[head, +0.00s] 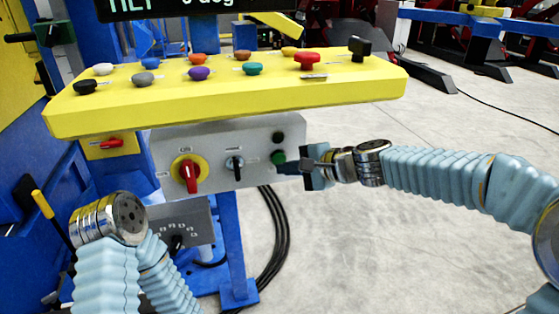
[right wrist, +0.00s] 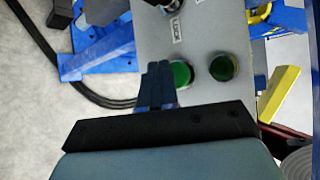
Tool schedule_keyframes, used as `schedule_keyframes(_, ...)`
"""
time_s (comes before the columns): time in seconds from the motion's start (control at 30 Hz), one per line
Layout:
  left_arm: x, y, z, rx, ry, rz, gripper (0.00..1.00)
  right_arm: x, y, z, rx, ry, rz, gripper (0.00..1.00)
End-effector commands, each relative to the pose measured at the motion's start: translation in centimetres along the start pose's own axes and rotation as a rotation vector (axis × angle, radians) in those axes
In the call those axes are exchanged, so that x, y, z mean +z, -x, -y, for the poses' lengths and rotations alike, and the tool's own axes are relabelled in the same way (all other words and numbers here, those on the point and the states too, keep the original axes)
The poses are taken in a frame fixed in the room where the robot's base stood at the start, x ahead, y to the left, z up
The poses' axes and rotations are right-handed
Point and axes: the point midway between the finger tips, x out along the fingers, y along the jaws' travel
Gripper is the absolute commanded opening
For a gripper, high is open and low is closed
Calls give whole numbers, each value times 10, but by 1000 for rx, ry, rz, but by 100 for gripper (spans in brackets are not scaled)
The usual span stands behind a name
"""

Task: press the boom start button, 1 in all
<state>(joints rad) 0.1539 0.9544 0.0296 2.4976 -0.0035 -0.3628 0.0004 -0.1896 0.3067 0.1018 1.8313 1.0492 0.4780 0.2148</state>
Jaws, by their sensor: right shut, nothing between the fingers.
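My right gripper (head: 283,169) is shut and empty at the panel's right edge. In the right wrist view its fingertips (right wrist: 158,72) overlap the green button's left edge; I cannot tell whether they touch. My left gripper does not show.
The panel also has a red rotary switch (head: 190,174) on a yellow plate and a black selector (head: 235,164). A yellow console (head: 230,95) with several coloured knobs overhangs it. Black cables (head: 275,235) hang below.

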Motion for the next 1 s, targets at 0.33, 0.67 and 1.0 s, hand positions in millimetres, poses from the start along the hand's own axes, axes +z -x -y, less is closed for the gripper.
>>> schedule_keyframes(0.33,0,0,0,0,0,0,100,0,0,0,0,0,0,0)
schedule_keyframes(0.67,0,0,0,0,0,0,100,-1,-1,1,0,0,0,0)
schedule_keyframes(1.0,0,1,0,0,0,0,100,-4,-6,5,0,0,0,0)
